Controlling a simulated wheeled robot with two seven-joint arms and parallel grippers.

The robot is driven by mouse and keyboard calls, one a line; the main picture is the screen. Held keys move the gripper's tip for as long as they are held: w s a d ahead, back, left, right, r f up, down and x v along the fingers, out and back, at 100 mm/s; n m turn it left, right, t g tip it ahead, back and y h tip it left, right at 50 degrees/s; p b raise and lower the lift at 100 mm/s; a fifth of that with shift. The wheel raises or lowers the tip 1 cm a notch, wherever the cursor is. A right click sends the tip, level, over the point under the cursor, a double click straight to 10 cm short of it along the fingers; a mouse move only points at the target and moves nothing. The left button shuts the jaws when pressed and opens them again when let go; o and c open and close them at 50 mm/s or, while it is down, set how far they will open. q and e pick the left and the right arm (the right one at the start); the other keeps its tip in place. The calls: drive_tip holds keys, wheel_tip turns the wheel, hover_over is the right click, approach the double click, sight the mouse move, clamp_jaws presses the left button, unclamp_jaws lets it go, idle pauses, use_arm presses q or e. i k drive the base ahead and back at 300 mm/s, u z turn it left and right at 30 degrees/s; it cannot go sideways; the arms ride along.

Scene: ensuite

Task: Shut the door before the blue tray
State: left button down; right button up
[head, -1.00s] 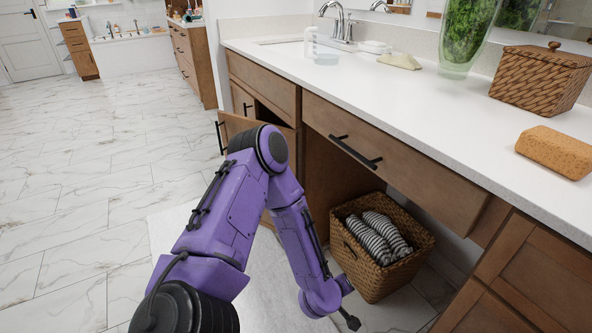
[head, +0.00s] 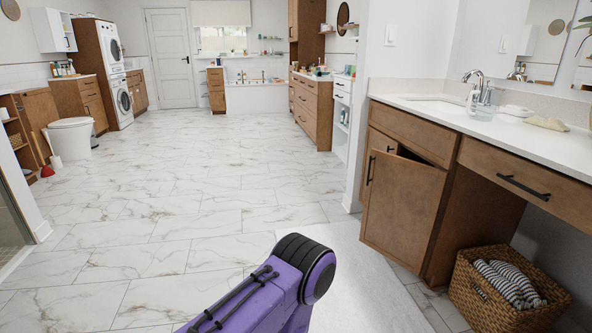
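A brown cabinet door (head: 403,208) under the sink counter stands ajar, with a dark gap along its top. Its dark bar handle (head: 370,170) is on its left edge. Part of another door front (head: 381,141) shows behind it. No blue tray shows in this view. One purple arm of mine rises from the bottom middle, left of the cabinet door and apart from it. Neither of my grippers shows.
A wicker basket (head: 500,302) with striped towels stands under the counter (head: 550,147), right of the cabinet. A pale mat (head: 365,285) lies before the cabinet. The marble floor (head: 190,190) is clear toward a closed white door (head: 171,60) at the back.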

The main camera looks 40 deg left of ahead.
sight(403, 196)
drive_tip(key=u, duration=0.65)
drive_tip(key=i, duration=0.5)
drive_tip(key=u, duration=0.65)
drive_tip(key=i, duration=1.65)
drive_tip(key=z, duration=0.75)
